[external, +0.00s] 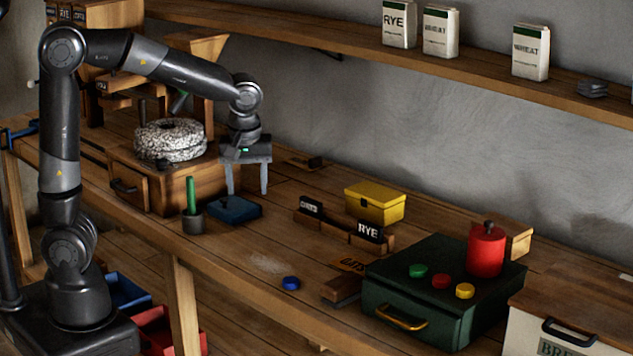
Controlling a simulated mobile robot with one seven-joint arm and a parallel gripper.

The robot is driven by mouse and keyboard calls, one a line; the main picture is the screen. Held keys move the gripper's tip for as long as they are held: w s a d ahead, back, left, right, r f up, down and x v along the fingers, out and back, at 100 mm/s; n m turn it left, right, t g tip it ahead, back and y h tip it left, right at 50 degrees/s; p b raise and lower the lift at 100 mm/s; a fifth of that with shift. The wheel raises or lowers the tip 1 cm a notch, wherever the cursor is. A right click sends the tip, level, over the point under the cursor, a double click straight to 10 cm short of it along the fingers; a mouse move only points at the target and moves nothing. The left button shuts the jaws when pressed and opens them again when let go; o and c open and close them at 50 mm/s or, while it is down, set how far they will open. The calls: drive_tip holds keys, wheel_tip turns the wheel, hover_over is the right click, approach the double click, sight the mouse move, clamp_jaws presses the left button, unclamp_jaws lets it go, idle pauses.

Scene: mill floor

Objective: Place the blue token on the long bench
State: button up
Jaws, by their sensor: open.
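The blue token (291,283) is a small round disc lying flat on the long bench (240,240), near its front edge. My gripper (247,190) is open and empty, pointing down above the bench, beside a flat blue block or pad (234,209). The gripper is to the left of and behind the blue token, well apart from it. A green token (418,271), a red token (441,281) and a yellow token (465,291) lie on top of a dark green case (425,316) at the right.
A yellow box (375,204), a rack with labels (350,235) and a red canister (486,250) stand further right. The bench around the blue token is mostly clear.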

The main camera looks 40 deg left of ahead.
drive_tip(key=s+a+r+m+t, duration=0.2)
drive_tip(key=s+a+m, duration=0.3)
drive_tip(key=s+a, duration=0.2)
drive_tip(key=s+a+r+m+t+h, duration=0.1)
drive_tip(key=s+a+r+m+t, duration=0.1)
drive_tip(key=s+a+m, duration=0.2)
drive_tip(key=s+a, duration=0.3)
drive_tip(key=a, duration=0.2)
drive_tip(key=shift+r+m+t, duration=0.2)
drive_tip(key=shift+m+t, duration=0.1)
drive_tip(key=shift+m, duration=0.1)
